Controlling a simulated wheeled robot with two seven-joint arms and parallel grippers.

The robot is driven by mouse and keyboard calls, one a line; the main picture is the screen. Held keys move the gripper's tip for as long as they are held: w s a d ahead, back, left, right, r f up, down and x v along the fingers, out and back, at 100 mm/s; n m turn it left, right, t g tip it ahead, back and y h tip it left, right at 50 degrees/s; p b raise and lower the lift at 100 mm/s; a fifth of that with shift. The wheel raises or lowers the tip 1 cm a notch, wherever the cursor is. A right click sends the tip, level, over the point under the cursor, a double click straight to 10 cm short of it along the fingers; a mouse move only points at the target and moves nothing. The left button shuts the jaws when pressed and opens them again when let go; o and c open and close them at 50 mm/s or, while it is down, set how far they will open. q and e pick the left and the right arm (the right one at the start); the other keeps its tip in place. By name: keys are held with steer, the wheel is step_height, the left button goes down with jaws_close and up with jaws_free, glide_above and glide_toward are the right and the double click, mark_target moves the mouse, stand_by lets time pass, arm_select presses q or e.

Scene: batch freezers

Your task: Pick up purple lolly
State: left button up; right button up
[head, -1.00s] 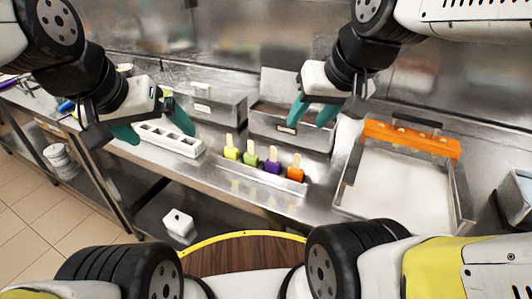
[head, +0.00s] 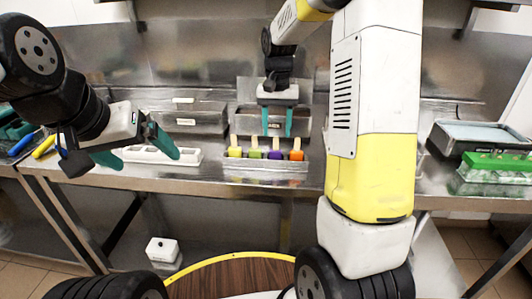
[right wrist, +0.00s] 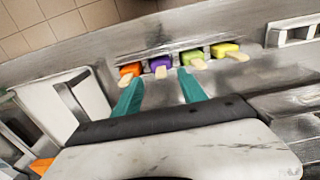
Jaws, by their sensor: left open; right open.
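The purple lolly (head: 275,154) stands with its stick up in a row on the steel counter, between the green lolly (head: 255,153) and the orange lolly (head: 297,154). A yellow lolly (head: 235,152) is at the row's left end. My right gripper (head: 277,134) is open and empty, just above and behind the row. In the right wrist view the purple lolly (right wrist: 160,64) lies beyond the open fingertips (right wrist: 158,78), its stick pointing between them, apart from both. My left gripper (head: 160,158) is open and empty by the white mold at the left.
The white mold (head: 190,156) sits left of the lollies. Steel bins (head: 187,118) stand behind the row. My right arm hides part of the counter to the right. A green-lidded box (head: 495,162) and a tray (head: 480,132) are at the far right.

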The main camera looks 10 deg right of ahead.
mark_target(275, 150)
step_height(275, 150, down, 8)
steer(key=shift+w+a+r, duration=0.1)
steer(key=c, duration=1)
steer(key=shift+c, duration=0.2)
steer(key=shift+r, duration=0.2)
steer(key=shift+r, duration=0.3)
steer(key=r, duration=0.1)
steer(key=s+r, duration=0.1)
steer(key=r, duration=0.1)
steer(key=s+d+r, duration=0.1)
steer(key=s+d, duration=0.1)
steer(key=s, duration=1.3)
step_height(275, 150, up, 7)
